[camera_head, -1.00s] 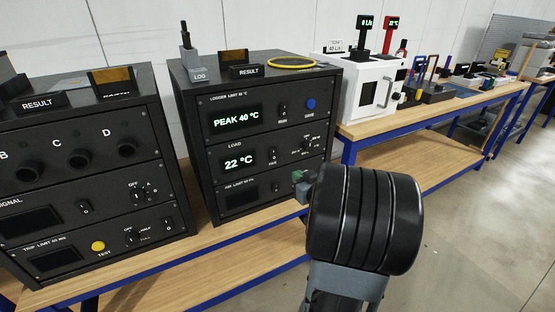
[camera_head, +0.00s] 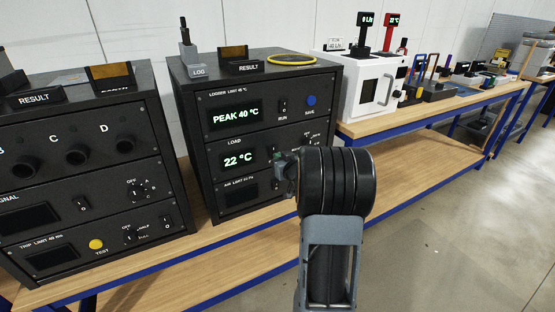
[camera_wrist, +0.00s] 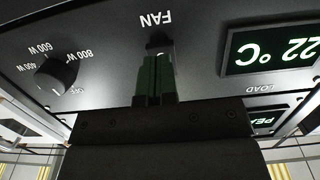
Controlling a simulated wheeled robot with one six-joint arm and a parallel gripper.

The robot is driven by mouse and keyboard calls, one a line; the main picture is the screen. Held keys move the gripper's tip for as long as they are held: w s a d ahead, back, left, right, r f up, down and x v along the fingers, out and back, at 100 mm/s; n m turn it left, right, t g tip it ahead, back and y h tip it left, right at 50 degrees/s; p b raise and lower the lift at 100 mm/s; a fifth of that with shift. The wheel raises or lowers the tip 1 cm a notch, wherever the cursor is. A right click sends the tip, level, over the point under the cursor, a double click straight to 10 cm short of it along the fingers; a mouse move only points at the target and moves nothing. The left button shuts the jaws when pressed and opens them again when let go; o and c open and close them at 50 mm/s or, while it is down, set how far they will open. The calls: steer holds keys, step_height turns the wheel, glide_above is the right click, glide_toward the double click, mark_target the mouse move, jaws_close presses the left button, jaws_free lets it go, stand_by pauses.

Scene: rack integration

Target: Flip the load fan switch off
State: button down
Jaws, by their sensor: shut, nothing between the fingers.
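The load panel with its lit 22 °C display (camera_head: 238,160) is the middle unit of the right-hand black rack. In the wrist view the picture is upside down, and the FAN label (camera_wrist: 157,19) sits just beyond the fan switch (camera_wrist: 158,44). My gripper (camera_wrist: 155,72) is shut and empty, with its green fingertips right at the switch. They cover most of it, so I cannot tell its position or whether they touch it. In the head view my gripper (camera_head: 281,162) is at the load panel's face, right of the display, and hides the fan switch.
A power knob (camera_wrist: 57,75) marked OFF to 800 W is beside the switch. Above is the logger panel with its PEAK 40 °C display (camera_head: 237,116) and blue SAVE button (camera_head: 311,101). Another black rack (camera_head: 75,205) stands left; a white box (camera_head: 365,88) stands on the bench right.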

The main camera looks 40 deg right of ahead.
steer(key=shift+w, duration=0.55)
steer(key=shift+f, duration=0.1)
steer(key=t+b, duration=0.1)
steer(key=b, duration=0.2)
steer(key=t+b, duration=0.1)
steer(key=b, duration=0.3)
steer(key=shift+w+t, duration=0.3)
steer(key=shift+w, duration=0.05)
steer(key=s+a+f, duration=0.1)
steer(key=s, duration=1.3)
steer(key=shift+a+f, duration=0.35)
